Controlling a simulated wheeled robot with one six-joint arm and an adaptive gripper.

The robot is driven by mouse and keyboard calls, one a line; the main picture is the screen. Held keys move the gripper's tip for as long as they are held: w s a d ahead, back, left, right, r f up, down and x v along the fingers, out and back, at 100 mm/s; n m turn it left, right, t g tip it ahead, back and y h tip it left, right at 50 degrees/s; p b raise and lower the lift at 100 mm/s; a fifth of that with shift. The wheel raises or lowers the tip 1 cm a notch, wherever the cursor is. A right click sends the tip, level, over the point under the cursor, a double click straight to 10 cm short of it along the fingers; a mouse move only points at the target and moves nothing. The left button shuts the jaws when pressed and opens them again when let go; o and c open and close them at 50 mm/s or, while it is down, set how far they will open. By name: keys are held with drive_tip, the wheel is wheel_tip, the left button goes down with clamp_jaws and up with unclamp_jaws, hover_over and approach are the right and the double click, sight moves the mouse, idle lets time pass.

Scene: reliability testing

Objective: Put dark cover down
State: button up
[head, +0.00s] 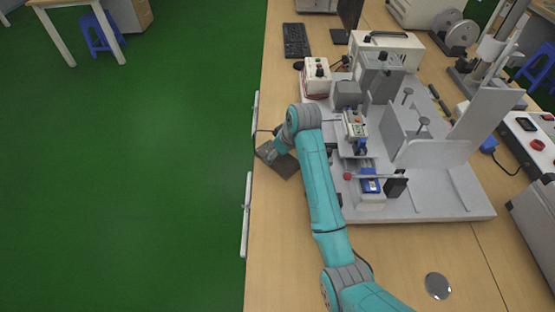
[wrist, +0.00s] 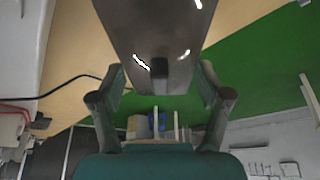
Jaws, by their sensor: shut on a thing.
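The dark cover (head: 286,166) is a flat dark grey-brown plate near the left edge of the wooden table in the head view. In the wrist view the dark cover (wrist: 160,25) fills the top middle, with a small dark knob on its face and bright glints. My gripper (head: 268,151) is at the cover. In the wrist view my gripper (wrist: 160,85) has one finger on each side of the plate and is shut on it. The fingertips are partly hidden. I cannot tell whether the cover touches the table.
The grey test fixture (head: 440,205) with its clamps stands just right of the cover. A white box with a red button (head: 316,78) and a keyboard (head: 296,40) lie farther back. The table's left edge is close, with green floor beyond. The front table stretch left of my arm is clear.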

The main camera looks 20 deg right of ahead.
sight(279, 160)
drive_tip(key=shift+f, duration=1.6)
drive_tip(key=shift+f, duration=0.1)
drive_tip(key=o, duration=1.1)
drive_tip(key=shift+d, duration=0.1)
drive_tip(key=v, duration=1.1)
drive_tip(key=shift+s, duration=0.1)
drive_tip(key=shift+s+d+r, duration=0.1)
drive_tip(key=shift+s+r, duration=0.1)
drive_tip(key=shift+r, duration=0.35)
